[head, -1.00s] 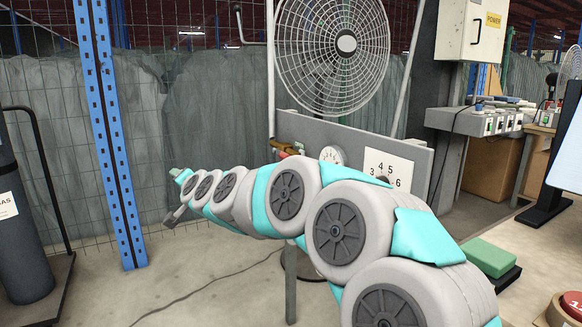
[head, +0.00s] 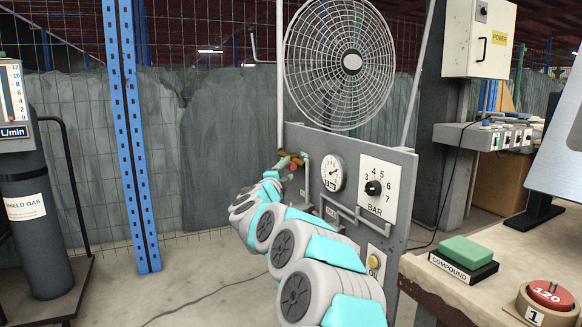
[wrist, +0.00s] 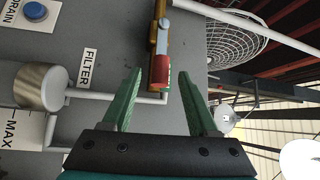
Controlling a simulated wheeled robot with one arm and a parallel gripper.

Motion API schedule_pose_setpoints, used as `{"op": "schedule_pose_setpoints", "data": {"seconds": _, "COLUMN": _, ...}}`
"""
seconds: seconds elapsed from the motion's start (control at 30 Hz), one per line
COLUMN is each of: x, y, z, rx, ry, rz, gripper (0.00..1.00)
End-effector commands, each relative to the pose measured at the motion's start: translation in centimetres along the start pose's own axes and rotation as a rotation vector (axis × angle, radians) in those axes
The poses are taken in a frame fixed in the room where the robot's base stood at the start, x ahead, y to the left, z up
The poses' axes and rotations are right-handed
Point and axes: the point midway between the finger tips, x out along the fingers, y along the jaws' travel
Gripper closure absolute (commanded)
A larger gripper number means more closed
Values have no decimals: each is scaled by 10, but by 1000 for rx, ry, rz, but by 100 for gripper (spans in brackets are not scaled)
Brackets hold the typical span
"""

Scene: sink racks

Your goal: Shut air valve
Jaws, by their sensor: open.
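The air valve is a brass fitting (wrist: 161,22) with a red-tipped handle (wrist: 159,74), on the grey panel in the wrist view. In the head view the brass part (head: 292,154) is at the panel's upper left edge, partly hidden by my gripper. My gripper (wrist: 161,76) is open, its two green fingers on either side of the red handle end in the wrist view. I cannot tell whether they touch it. In the head view my gripper (head: 289,166) is right at the valve.
The grey panel (head: 404,158) carries a pressure gauge (head: 333,172), a BAR knob (head: 374,188), pipes and a yellow button (head: 373,262). The fan (head: 340,62) stands above it. A metal filter cylinder (wrist: 42,88) is left of my gripper in the wrist view. A workbench (head: 440,290) is at right.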

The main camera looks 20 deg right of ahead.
Motion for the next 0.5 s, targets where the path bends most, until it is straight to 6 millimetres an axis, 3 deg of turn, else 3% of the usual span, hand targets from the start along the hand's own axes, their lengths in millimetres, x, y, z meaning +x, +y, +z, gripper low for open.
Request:
{"op": "schedule_pose_setpoints", "data": {"seconds": 0.2, "x": 25, "y": -1, "z": -1, "rx": 1, "ry": 2, "rz": -1, "gripper": 41}}
{"op": "schedule_pose_setpoints", "data": {"seconds": 0.5, "x": 38, "y": 1, "z": 0, "rx": -2, "ry": 0, "rz": 0, "gripper": 41}}
